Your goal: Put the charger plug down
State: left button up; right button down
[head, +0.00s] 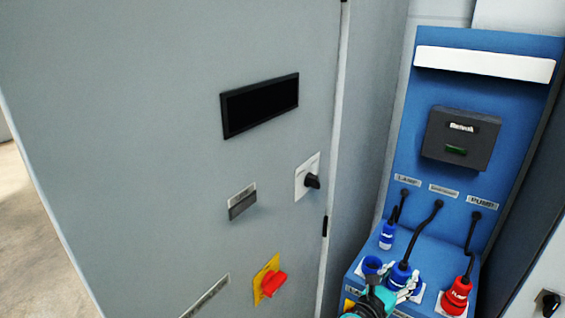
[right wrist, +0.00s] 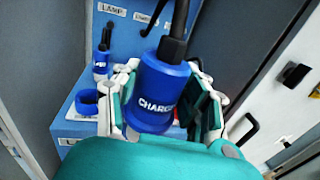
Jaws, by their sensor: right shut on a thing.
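The charger plug (head: 398,274) is blue with a black cable running up to the blue panel. It also shows large in the right wrist view (right wrist: 158,95), with white lettering on its side. My right gripper (head: 402,286) is shut on the plug, with a finger on each side of it. The plug is over the ledge at the foot of the blue panel; whether it touches the ledge or a socket is hidden by my gripper. My left gripper is in neither view.
A blue lamp plug (head: 388,236) and an open blue socket (head: 372,265) are left of the charger plug. A red pump plug (head: 457,297) stands to its right. A grey cabinet (head: 150,150) with a red switch (head: 272,283) fills the left.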

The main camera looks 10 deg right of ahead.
jog(key=shift+s+a+f, duration=0.2)
jog(key=s+a+n+t+y+b, duration=0.7)
jog(key=s+a+n+y, duration=0.4)
jog(key=s+a+y, duration=0.4)
jog(key=a+t, duration=0.1)
jog(key=a, duration=0.3)
jog(key=shift+a+f+n+b, duration=0.3)
jog(key=shift+a+f, duration=0.05)
jog(key=shift+a, duration=0.05)
